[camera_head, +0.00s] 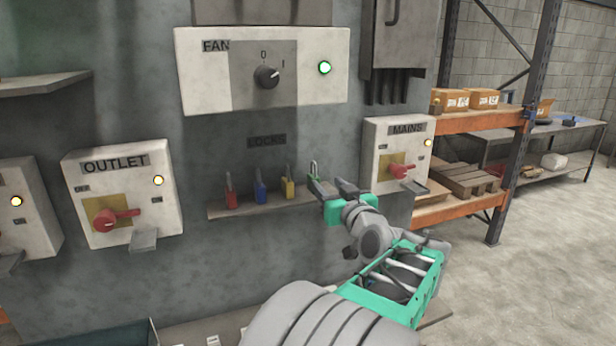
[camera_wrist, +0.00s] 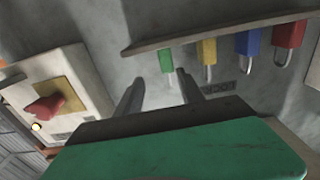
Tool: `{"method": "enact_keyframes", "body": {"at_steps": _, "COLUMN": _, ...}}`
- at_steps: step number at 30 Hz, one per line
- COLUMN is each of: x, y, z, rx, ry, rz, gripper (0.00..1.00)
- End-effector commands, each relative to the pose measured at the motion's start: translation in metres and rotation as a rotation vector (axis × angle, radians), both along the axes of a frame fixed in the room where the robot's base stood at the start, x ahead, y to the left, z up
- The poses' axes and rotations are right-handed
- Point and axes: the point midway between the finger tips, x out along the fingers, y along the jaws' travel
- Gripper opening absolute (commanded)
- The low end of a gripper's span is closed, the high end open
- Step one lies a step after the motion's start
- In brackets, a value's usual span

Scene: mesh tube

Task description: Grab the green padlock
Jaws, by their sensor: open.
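The green padlock (camera_head: 314,171) stands at the right end of a small shelf on the grey wall, under the LOCKS label, partly hidden behind my gripper. It also shows in the wrist view (camera_wrist: 166,60), upside down, with its shackle pointing down in that picture. My gripper (camera_head: 329,184) is in front of the shelf's right end. In the wrist view its two fingers (camera_wrist: 160,90) are apart and empty, with the green padlock ahead between them. I cannot tell how far the padlock is from the fingertips.
Yellow (camera_head: 288,188), blue (camera_head: 261,191) and red (camera_head: 231,194) padlocks stand left of the green one on the shelf (camera_head: 248,208). The MAINS box (camera_head: 385,135) juts from the wall to the right. The FAN box (camera_head: 205,75) is above. The OUTLET box (camera_head: 125,170) is left.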

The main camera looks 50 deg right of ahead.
Motion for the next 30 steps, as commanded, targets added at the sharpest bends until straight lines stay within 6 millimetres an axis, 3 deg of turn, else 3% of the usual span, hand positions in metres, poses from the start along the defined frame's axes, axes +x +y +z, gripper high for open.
{"method": "enact_keyframes", "body": {"at_steps": 6, "x": 0.043, "y": -0.008, "z": 0.006, "rx": 0.004, "ry": 0.003, "rz": 0.025, "gripper": 0.45}}
{"method": "enact_keyframes", "body": {"at_steps": 10, "x": 0.06, "y": -0.018, "z": 0.003, "rx": 0.003, "ry": 0.004, "rz": 0.023, "gripper": 0.45}}
{"method": "enact_keyframes", "body": {"at_steps": 18, "x": 0.062, "y": -0.021, "z": 0.0, "rx": 0.001, "ry": 0.003, "rz": 0.018, "gripper": 0.44}}
{"method": "enact_keyframes", "body": {"at_steps": 30, "x": 0.061, "y": -0.022, "z": 0.0, "rx": 0.002, "ry": 0.003, "rz": 0.016, "gripper": 0.11}}
